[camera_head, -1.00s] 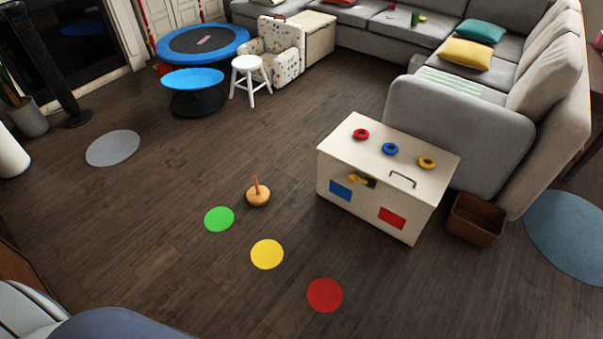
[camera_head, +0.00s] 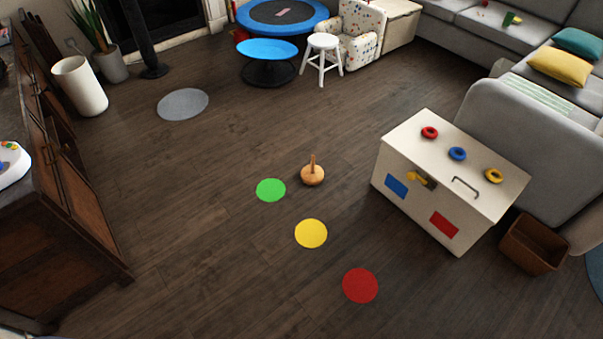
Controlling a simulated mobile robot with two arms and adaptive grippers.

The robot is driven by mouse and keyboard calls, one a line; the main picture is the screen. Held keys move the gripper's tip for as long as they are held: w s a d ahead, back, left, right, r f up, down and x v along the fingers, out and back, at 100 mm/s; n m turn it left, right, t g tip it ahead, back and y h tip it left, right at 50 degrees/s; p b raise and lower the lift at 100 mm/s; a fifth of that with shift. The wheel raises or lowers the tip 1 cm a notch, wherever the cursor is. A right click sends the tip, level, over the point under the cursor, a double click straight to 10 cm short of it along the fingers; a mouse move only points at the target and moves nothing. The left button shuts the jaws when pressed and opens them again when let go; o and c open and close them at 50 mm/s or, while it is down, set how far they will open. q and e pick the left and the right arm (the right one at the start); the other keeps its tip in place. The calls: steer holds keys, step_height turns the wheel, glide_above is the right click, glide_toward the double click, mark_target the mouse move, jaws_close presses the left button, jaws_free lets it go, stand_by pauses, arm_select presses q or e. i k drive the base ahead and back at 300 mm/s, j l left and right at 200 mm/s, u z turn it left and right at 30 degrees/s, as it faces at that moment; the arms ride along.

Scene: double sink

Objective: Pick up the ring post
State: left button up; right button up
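The ring post (camera_head: 312,175) stands upright on the dark wood floor near the middle of the head view. It has a round light-wood base and a short peg, with no rings on it. A red ring (camera_head: 429,132), a blue ring (camera_head: 457,153) and a yellow ring (camera_head: 493,175) lie on top of the white toy chest (camera_head: 408,155), to the right of the post. Neither of my grippers shows in the view.
A brown cabinet (camera_head: 85,215) stands at the left. A brown bin (camera_head: 533,244) is beside the chest. A white stool (camera_head: 322,58) stands behind.

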mark_target(312, 175)
steer(key=z, duration=0.3)
steer(key=i+j+z, duration=0.15)
steer(key=j+z, duration=0.15)
steer(key=i+j+z, duration=0.15)
steer(key=j+z, duration=0.2)
steer(key=i+j+z, duration=0.1)
steer(key=j+z, duration=0.2)
steer(key=j, duration=0.1)
